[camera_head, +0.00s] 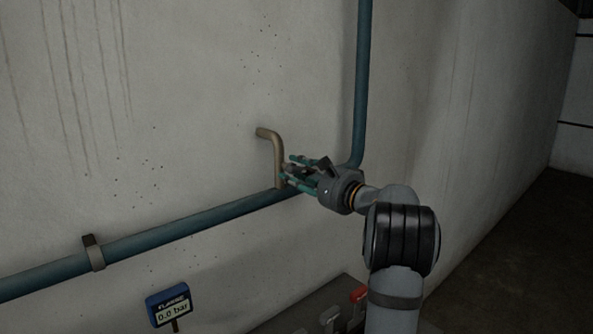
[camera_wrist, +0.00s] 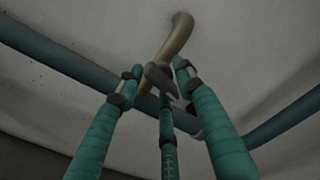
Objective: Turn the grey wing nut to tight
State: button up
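The grey wing nut (camera_wrist: 160,76) shows in the wrist view as a dark grey winged piece in front of the blue-green pipe, by a bent tan pipe stub. My gripper (camera_head: 289,170) is at this spot in the head view, where its fingers hide most of the nut. In the wrist view my gripper's three teal fingers (camera_wrist: 158,80) stand apart around the nut, one on the left, one on the right and one below. Gaps show between the side fingertips and the nut. Contact with the lower finger cannot be made out.
The tan bent stub (camera_head: 274,150) rises just left of my fingertips. The blue-green pipe (camera_head: 190,226) runs along the wall and turns upward at right. A blue gauge (camera_head: 169,304) reads 0.0 bar. A red-handled item (camera_head: 357,295) sits low, near my arm.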

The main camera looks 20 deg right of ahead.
jog(key=shift+s+a, duration=0.1)
jog(key=shift+a, duration=0.15)
jog(key=shift+c, duration=0.5)
jog(key=shift+d, duration=0.2)
jog(key=c, duration=0.7)
grip_shut()
